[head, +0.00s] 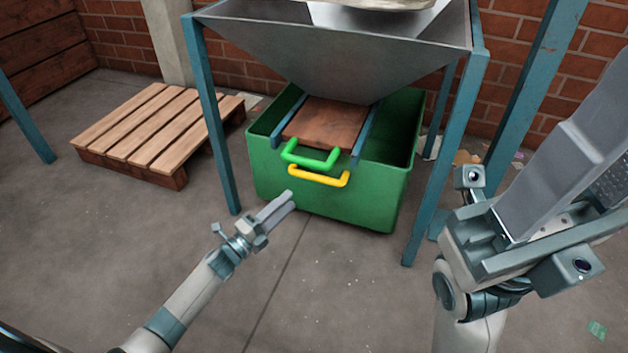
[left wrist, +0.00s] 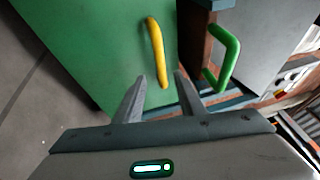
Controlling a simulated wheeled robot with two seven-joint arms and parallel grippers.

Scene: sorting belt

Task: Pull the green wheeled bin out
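The green bin (head: 340,203) stands on the floor under a hopper, its wheels not visible. A yellow handle (head: 318,177) is on its front wall. Just above is a green handle (head: 310,154) on a brown board (head: 325,122) that lies between rails over the bin. My left gripper (head: 291,202) is open and empty, short of the yellow handle and lower left of it. In the left wrist view the yellow handle (left wrist: 156,50) appears ahead between the fingertips, with the green handle (left wrist: 228,58) to the right. My right gripper (head: 560,150) is large at right; its finger opening is unclear.
The grey metal hopper (head: 345,55) stands on blue legs, one post (head: 213,120) left of the bin and another (head: 447,160) right. A wooden pallet (head: 150,130) lies at left. The floor in front of the bin is clear.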

